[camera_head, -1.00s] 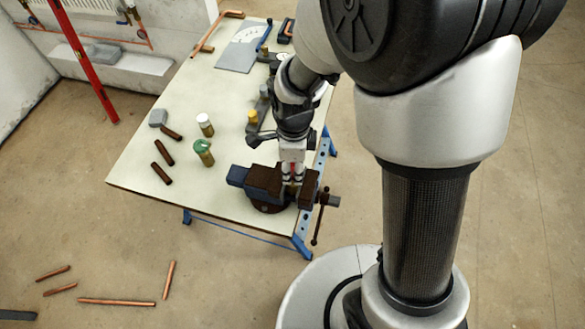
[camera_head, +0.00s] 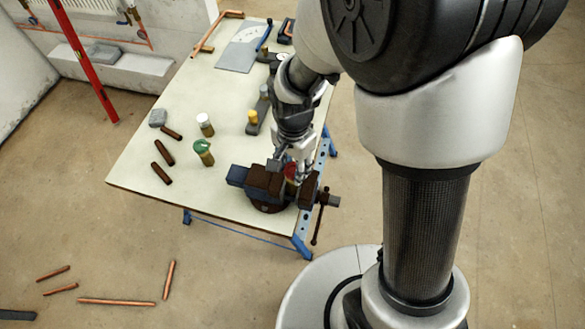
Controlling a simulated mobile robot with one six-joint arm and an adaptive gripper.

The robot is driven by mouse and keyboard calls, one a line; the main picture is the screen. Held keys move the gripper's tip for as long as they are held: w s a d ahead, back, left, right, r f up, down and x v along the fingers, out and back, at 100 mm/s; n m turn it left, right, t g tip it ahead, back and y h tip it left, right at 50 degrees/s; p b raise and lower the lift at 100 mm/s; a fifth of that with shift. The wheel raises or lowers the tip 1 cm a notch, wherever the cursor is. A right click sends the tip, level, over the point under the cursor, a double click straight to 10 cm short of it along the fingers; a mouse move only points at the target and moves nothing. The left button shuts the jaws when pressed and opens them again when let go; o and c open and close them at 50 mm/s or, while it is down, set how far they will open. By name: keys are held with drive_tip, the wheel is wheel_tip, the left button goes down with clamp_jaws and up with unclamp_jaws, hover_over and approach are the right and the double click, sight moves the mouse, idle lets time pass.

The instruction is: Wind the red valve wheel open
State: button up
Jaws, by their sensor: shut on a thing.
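The red valve wheel (camera_head: 291,170) shows as a small red patch above the jaws of the bench vise (camera_head: 266,183). The vise stands at the near right corner of the workbench. My gripper (camera_head: 290,165) points down over the vise and is shut on the red wheel. My fingers hide much of the wheel, so its angle is hard to tell. The valve body under the wheel is mostly hidden between the vise jaws.
Copper pipes (camera_head: 117,301) lie on the floor. A red level (camera_head: 85,62) leans at the back left.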

drive_tip(key=n, duration=0.4)
drive_tip(key=shift+s+f+n, duration=0.1)
drive_tip(key=shift+n, duration=0.3)
drive_tip(key=n, duration=1.1)
drive_tip(key=shift+s+d+f+n, duration=0.1)
drive_tip(key=shift+s+n, duration=0.05)
drive_tip(key=shift+n, duration=0.15)
drive_tip(key=o, duration=0.8)
drive_tip(key=shift+n, duration=0.6)
drive_tip(key=o, duration=0.3)
drive_tip(key=shift+w, duration=0.2)
